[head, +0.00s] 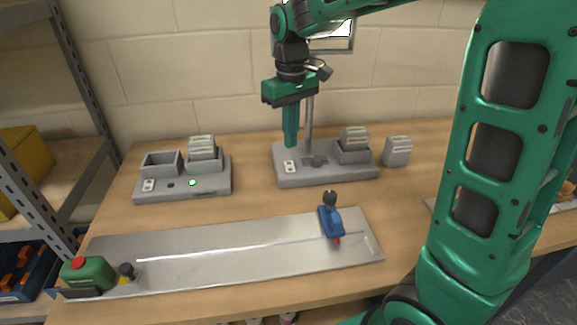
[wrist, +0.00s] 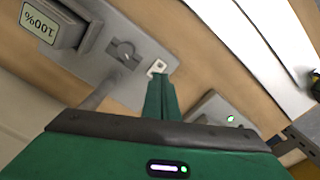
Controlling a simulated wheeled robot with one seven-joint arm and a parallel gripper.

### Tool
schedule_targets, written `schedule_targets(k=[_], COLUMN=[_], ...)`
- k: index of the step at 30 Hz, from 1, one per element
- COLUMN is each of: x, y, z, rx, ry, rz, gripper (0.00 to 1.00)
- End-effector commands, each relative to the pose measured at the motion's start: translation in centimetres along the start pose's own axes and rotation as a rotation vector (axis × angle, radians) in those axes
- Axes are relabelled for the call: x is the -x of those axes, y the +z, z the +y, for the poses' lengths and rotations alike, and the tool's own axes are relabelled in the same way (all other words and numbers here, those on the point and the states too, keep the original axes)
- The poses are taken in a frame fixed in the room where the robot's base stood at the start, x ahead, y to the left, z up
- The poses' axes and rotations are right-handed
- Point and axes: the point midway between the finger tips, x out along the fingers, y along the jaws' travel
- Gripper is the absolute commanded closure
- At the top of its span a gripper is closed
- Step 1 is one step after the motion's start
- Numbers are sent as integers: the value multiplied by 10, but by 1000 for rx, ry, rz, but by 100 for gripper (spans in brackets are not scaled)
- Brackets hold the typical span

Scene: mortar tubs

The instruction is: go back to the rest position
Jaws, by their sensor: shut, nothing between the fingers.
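My gripper (head: 291,144) hangs pointing down at the end of my green arm. Its narrow green fingers are together with nothing between them. It is at the left part of the right grey station (head: 330,176), close to the white switch plate; in the head view I cannot tell whether the tips touch it. In the wrist view the shut fingers (wrist: 160,82) point at the station, just by the white square switch (wrist: 157,68).
The right station has a post and a grey block in its holder; another grey block (head: 397,151) stands beside it. A left station (head: 183,187) shows a green light. In front, a metal plate (head: 205,253) bears a blue tool (head: 331,222) and a green tool (head: 88,273).

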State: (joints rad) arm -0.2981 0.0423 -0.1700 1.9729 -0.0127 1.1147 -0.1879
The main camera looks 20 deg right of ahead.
Motion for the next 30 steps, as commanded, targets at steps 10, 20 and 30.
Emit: schedule_targets(k=[10, 20, 30], x=[0, 0, -24], y=[1, 86, 236], z=[1, 52, 84], rx=[-2, -242, -638], ry=[0, -2, -7], rz=[0, 4, 1], gripper=[100, 100, 100])
